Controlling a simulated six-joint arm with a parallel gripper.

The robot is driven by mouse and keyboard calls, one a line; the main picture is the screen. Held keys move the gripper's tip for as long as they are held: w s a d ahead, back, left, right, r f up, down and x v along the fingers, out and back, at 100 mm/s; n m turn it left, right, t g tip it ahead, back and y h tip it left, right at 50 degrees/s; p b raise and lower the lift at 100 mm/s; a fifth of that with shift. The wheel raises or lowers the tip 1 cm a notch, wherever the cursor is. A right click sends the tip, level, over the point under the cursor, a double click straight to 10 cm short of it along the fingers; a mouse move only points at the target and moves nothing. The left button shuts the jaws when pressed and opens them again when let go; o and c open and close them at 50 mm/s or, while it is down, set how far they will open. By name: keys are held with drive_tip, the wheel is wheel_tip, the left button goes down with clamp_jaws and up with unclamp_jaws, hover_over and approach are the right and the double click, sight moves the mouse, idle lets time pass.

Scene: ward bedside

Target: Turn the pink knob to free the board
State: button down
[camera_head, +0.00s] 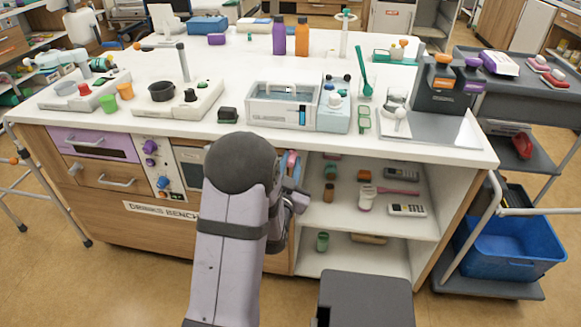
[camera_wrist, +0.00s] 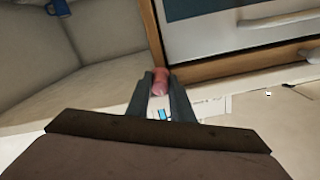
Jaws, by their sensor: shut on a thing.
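In the wrist view the pink knob (camera_wrist: 160,82) sits between the two finger ends of my gripper (camera_wrist: 160,76). The fingers are shut on it from both sides. The knob is beside the end of a brown wooden edge; how it is fixed there is hidden. In the head view my gripper (camera_head: 297,198) is low at the front of the bench, by the left side of the open shelves. My arm hides part of the bench front there, and I cannot make out the knob. I cannot tell for sure which part is the board.
The open shelves (camera_head: 345,223) hold several small items right of my gripper. Drawers (camera_head: 110,178) and a dial panel (camera_head: 162,170) are on the bench front at left. A blue bin (camera_head: 510,248) stands on a trolley at right. A pale handle (camera_wrist: 270,18) shows in the wrist view.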

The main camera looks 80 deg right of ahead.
drive_tip(key=m+b, duration=0.1)
drive_tip(key=m, duration=0.3)
drive_tip(key=shift+s+r+b, duration=0.1)
drive_tip(key=shift+b, duration=0.2)
drive_tip(key=shift+m, duration=0.3)
drive_tip(key=shift+s+d+r, duration=0.1)
drive_tip(key=shift+r, duration=0.05)
drive_tip(key=c, duration=1.6)
unclamp_jaws()
drive_tip(key=shift+s, duration=0.1)
drive_tip(key=shift+r, duration=0.1)
